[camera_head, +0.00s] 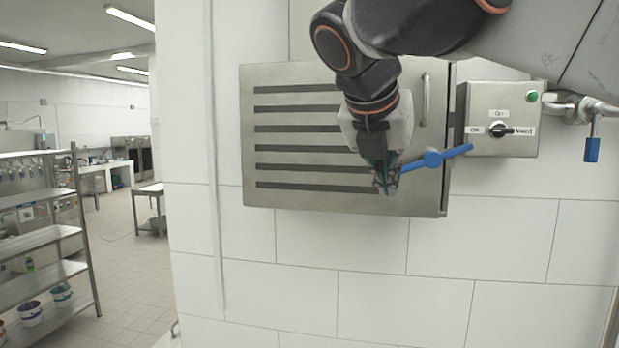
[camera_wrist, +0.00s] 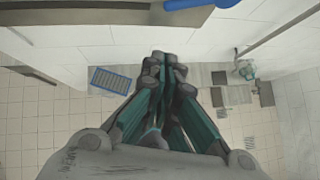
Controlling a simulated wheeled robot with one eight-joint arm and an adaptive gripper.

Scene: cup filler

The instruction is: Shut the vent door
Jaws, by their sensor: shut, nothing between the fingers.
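The vent door (camera_head: 300,110) is a grey metal panel with several dark slots and a vertical bar handle (camera_head: 425,99) near its right edge. A dark strip shows along its right edge; I cannot tell if the door is flush or slightly ajar. A blue lever (camera_head: 432,159) sits low on its right side, slanting up to the right across the edge. My gripper (camera_head: 384,188) is shut and empty, pointing down in front of the door, by the lever's left end. I cannot tell if they touch. In the wrist view, the shut fingers (camera_wrist: 165,62) are below a blue piece (camera_wrist: 190,4).
A metal control box (camera_head: 500,120) with a black knob and green button is right of the door, with a pipe and blue-handled valve (camera_head: 592,150) beyond. White tiled wall (camera_head: 340,250) below is clear. Shelving (camera_head: 45,240) stands at the left.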

